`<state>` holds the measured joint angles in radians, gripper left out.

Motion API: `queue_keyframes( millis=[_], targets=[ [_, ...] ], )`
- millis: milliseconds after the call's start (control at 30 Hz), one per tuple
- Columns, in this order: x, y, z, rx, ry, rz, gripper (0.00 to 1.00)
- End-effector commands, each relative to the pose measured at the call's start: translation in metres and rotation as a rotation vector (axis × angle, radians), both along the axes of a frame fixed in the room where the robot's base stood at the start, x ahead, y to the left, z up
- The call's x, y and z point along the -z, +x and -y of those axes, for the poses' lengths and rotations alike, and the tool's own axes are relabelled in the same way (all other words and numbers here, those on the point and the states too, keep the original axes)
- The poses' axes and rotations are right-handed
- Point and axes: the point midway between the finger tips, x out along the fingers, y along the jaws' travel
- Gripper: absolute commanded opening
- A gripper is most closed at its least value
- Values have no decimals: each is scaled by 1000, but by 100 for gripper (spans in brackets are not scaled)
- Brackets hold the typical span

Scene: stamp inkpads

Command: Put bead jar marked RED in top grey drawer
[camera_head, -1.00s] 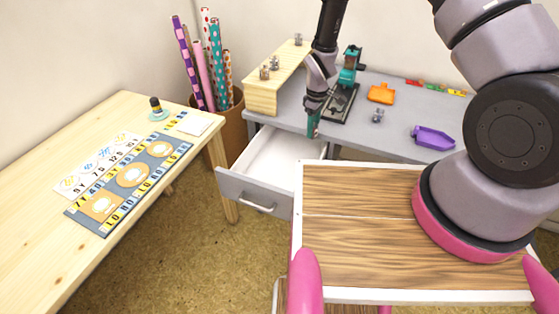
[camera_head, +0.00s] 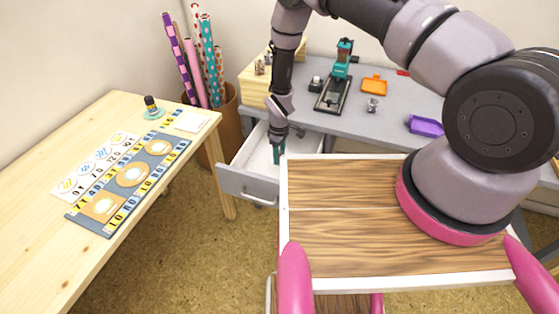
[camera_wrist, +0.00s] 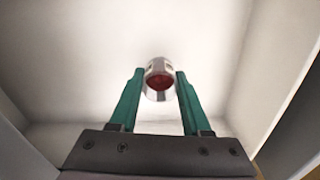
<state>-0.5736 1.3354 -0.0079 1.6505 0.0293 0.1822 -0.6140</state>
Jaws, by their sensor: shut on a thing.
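My gripper (camera_wrist: 159,92) is shut on a small clear jar (camera_wrist: 159,66) with red contents, seen between the two green fingers in the wrist view. The jar's label cannot be read. The white inside of the open grey drawer (camera_wrist: 80,50) surrounds the jar in that view. In the head view my gripper (camera_head: 277,158) reaches down into the grey drawer (camera_head: 240,184), which is pulled out from under the grey table. The jar is too small or hidden to make out there. I cannot tell whether it touches the drawer floor.
On the grey table (camera_head: 400,128) stand a teal and black press (camera_head: 338,75), an orange tray (camera_head: 374,85), a purple tray (camera_head: 425,126) and a small jar (camera_head: 372,105). A wooden box (camera_head: 258,88) is behind the drawer. A wooden table (camera_head: 60,150) stands to the left.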

Motion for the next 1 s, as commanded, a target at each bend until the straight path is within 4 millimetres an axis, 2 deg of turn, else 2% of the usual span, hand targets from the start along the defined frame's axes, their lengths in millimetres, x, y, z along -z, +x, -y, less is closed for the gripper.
queue_keyframes(
  millis=[100,200,533,567,600,633,1000],
  targets=[
    [20,-1,1,1,-1,-2,0],
    [30,0,0,1,0,-1,0],
    [33,0,0,1,0,-1,0],
    [33,0,0,1,0,-1,51],
    [33,0,0,1,-1,0,67],
    [33,0,0,1,-1,0,78],
    [29,0,0,0,0,0,78]
  ],
)
